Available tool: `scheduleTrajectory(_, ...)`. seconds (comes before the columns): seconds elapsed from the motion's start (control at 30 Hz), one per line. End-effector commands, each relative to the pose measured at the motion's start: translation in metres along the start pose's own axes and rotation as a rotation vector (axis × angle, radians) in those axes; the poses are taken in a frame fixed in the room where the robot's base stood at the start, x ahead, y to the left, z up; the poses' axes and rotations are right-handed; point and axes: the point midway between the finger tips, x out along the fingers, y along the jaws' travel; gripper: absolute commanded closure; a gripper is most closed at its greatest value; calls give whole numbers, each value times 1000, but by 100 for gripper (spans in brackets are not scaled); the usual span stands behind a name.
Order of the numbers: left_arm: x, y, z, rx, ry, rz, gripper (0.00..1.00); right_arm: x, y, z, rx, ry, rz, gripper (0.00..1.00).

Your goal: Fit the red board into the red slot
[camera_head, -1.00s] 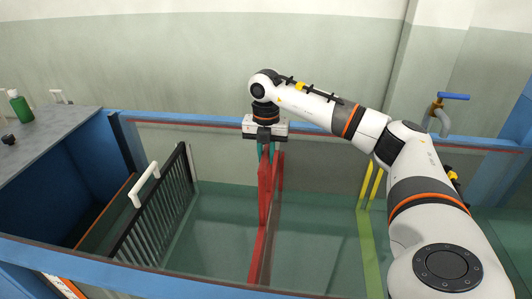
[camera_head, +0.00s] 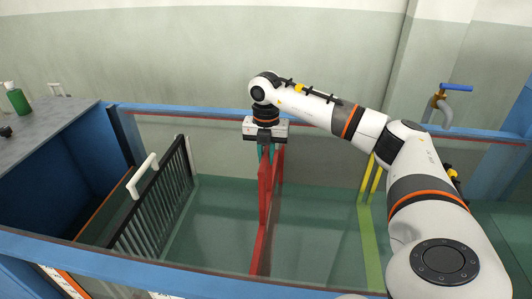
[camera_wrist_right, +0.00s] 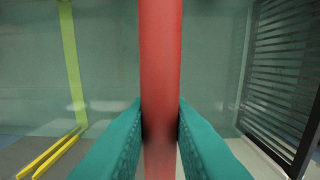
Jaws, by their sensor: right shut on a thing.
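The red board (camera_head: 265,192) hangs upright below my right gripper (camera_head: 265,152), inside the glass flume. The gripper is shut on its top edge. In the right wrist view the board (camera_wrist_right: 160,70) is a vertical red band between the teal fingers (camera_wrist_right: 160,128). The red slot shows as a red strip on the flume floor (camera_head: 259,252) and a red upright on the far wall (camera_head: 280,165). The board stands in front of the upright and above the strip, roughly in line with them. I cannot tell whether its lower edge touches the strip. My left gripper is out of view.
A black slatted rack (camera_head: 160,205) with a white handle (camera_head: 142,175) stands left of the board. A yellow-green stripe (camera_head: 370,245) with yellow uprights lies to the right. Blue rails (camera_head: 150,270) edge the flume. A green bottle (camera_head: 18,102) stands on the grey counter.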

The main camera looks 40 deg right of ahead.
Motion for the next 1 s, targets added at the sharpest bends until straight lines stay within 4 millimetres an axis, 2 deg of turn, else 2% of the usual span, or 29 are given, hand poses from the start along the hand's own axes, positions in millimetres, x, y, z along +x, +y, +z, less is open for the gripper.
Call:
scheduleTrajectory(0.7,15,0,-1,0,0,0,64,25,0,0,0,2,-3,100)
scheduleTrajectory(1.0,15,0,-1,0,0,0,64,26,0,0,0,2,-3,100)
